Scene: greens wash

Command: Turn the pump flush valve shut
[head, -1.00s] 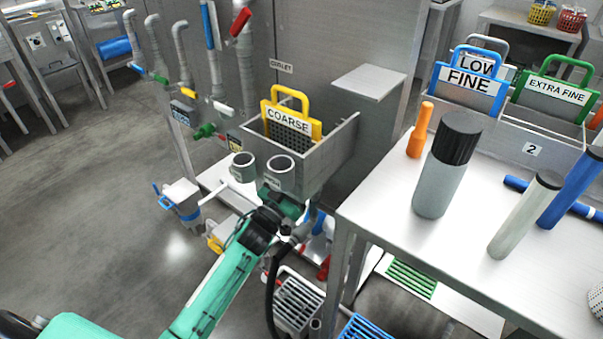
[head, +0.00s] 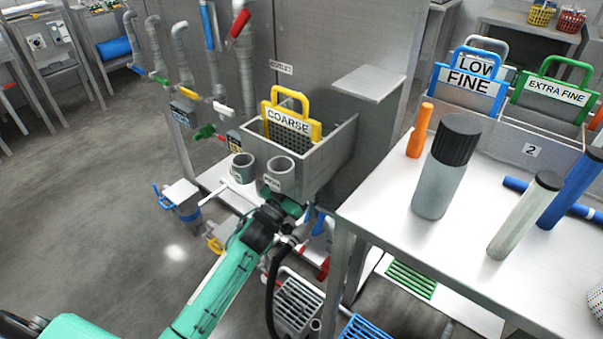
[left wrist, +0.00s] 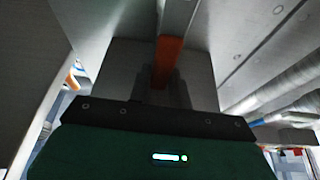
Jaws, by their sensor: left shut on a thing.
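In the left wrist view, an orange handle (left wrist: 168,58) runs down from a grey bar into my left gripper (left wrist: 161,88). The dark fingers are shut on it, one on each side. It appears to be the flush valve's handle, but no label on it can be read. In the head view, my green left arm reaches to the underside of the steel basin (head: 322,171). The fingers and the handle are hidden there behind the wrist and the basin. My right gripper is not in view.
A steel table (head: 385,205) with bottles stands close on the right. Pipes with coloured valves line the wall. Open floor (head: 90,210) lies to the left.

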